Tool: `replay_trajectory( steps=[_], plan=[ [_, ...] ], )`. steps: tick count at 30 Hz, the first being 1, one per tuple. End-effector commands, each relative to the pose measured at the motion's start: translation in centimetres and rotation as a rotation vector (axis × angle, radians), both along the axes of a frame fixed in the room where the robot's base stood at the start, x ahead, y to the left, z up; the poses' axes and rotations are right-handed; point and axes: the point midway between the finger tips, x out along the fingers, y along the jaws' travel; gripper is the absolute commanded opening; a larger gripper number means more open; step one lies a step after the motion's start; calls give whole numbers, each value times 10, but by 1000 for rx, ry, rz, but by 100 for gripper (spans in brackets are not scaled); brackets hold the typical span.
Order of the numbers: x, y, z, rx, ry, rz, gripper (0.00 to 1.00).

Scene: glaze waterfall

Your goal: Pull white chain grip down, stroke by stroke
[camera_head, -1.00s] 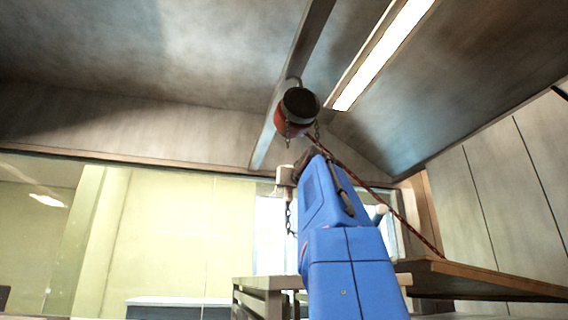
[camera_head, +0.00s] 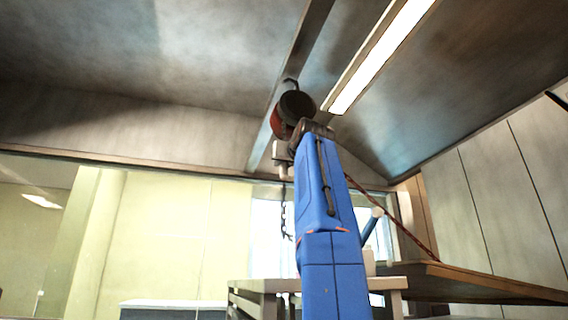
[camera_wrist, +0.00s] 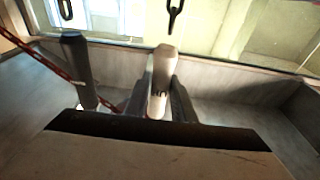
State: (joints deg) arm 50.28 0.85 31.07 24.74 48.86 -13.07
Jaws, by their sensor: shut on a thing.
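The white chain grip (camera_wrist: 162,72) stands near the middle of the wrist view, between the dark fingers of my gripper (camera_wrist: 159,101). My gripper is shut on it. In the head view, a pale piece that looks like the grip (camera_head: 281,153) shows just left of my blue arm, below the hoist, and a dark chain (camera_head: 285,215) hangs beneath it. A chain end (camera_wrist: 175,14) also shows at the top of the wrist view. A separate dark grip (camera_wrist: 77,66) is to the left. My arm hides the fingers in the head view.
The red and black hoist drum (camera_head: 293,112) hangs from the ceiling beam. A red chain (camera_head: 392,210) slants down right to a wooden panel (camera_head: 470,282). A pale wooden frame (camera_head: 255,286) stands low behind my arm. Left of the arm is open air before the glass.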

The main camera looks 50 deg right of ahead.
Motion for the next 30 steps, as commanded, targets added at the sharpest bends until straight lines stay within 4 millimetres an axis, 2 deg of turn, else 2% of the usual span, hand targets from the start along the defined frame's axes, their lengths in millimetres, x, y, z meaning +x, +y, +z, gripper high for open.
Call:
replay_trajectory(
  steps=[8,30],
  plan=[
    [0,0,-9,1,-1,2,0],
    [1,-1,-72,3,4,1,0]
  ],
)
